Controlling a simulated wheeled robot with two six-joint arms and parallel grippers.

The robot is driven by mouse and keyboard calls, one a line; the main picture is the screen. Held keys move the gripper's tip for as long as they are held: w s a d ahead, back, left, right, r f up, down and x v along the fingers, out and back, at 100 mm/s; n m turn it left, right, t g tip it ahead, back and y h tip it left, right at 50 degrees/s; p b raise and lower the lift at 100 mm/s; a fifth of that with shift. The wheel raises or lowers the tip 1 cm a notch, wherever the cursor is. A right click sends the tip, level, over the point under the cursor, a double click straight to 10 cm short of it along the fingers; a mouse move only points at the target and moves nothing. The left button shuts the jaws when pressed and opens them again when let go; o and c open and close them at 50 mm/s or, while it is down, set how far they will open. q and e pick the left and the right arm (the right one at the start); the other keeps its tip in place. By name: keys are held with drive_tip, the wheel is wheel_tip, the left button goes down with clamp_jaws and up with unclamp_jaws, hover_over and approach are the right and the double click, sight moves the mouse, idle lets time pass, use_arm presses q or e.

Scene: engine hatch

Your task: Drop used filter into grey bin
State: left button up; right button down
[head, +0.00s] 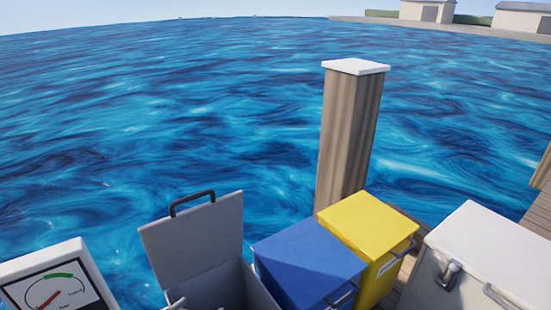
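The grey bin (222,287) stands at the bottom of the head view, left of centre. Its lid (195,238) is swung up and back, with a dark handle on the top edge, so the bin is open. Only the upper part of the bin shows; its lower part is cut off by the frame. A small pale shape (177,302) shows at the bin's front left edge, too little of it to tell what it is. I see no used filter. Neither of my grippers can be made out.
A closed blue bin (308,262) and a closed yellow bin (367,225) stand right of the grey bin. A white chest (490,245) is at the right, a gauge panel (52,285) at lower left. A wooden post (347,135) rises behind; open water lies beyond.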

use_arm(q)
drive_tip(key=v, duration=0.9)
drive_tip(key=shift+p, duration=0.3)
drive_tip(key=shift+s+a, duration=0.1)
